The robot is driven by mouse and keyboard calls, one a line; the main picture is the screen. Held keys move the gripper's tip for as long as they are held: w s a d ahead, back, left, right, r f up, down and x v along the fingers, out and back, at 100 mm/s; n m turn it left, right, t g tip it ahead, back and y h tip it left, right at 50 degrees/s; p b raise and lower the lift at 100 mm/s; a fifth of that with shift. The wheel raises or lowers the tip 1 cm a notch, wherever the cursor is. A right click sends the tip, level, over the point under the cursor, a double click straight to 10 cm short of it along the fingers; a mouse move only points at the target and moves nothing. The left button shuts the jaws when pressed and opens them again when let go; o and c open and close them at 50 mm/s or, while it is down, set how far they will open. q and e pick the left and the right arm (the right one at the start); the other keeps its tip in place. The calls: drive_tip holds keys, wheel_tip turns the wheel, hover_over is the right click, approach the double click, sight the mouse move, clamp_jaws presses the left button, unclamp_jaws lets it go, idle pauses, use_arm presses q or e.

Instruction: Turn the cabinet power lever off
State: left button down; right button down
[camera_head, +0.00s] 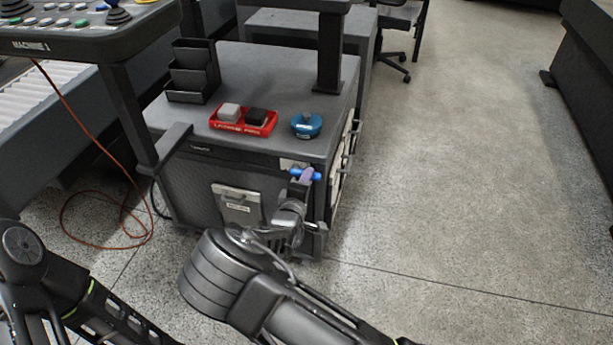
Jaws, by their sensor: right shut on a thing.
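The cabinet (190,190) is a dark grey box with a grey top, standing at the centre left. The power lever (314,176), with a blue handle, is on the cabinet's front near its right edge. My right gripper (302,180) is at the lever and shut on its handle. My fingers and wrist hide part of the handle and its mount, so the lever's exact position is hard to tell. My left arm shows at the lower left, but its gripper is not in view.
On the cabinet top are a red tray (243,130) with two blocks, a blue round object (307,130) and a black stepped holder (191,88). A control panel (90,45) stands at the upper left. An orange cable (100,243) lies on the floor. The floor to the right is clear.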

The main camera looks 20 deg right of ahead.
drive_tip(key=shift+r+n, duration=0.15)
drive_tip(key=shift+n, duration=0.25)
drive_tip(key=c, duration=1.2)
unclamp_jaws()
drive_tip(key=shift+c, duration=0.2)
drive_tip(key=p+v, duration=0.1)
drive_tip(key=v, duration=0.6)
drive_tip(key=shift+s+a+p, duration=0.2)
drive_tip(key=shift+s+p, duration=0.1)
drive_tip(key=shift+r, duration=0.1)
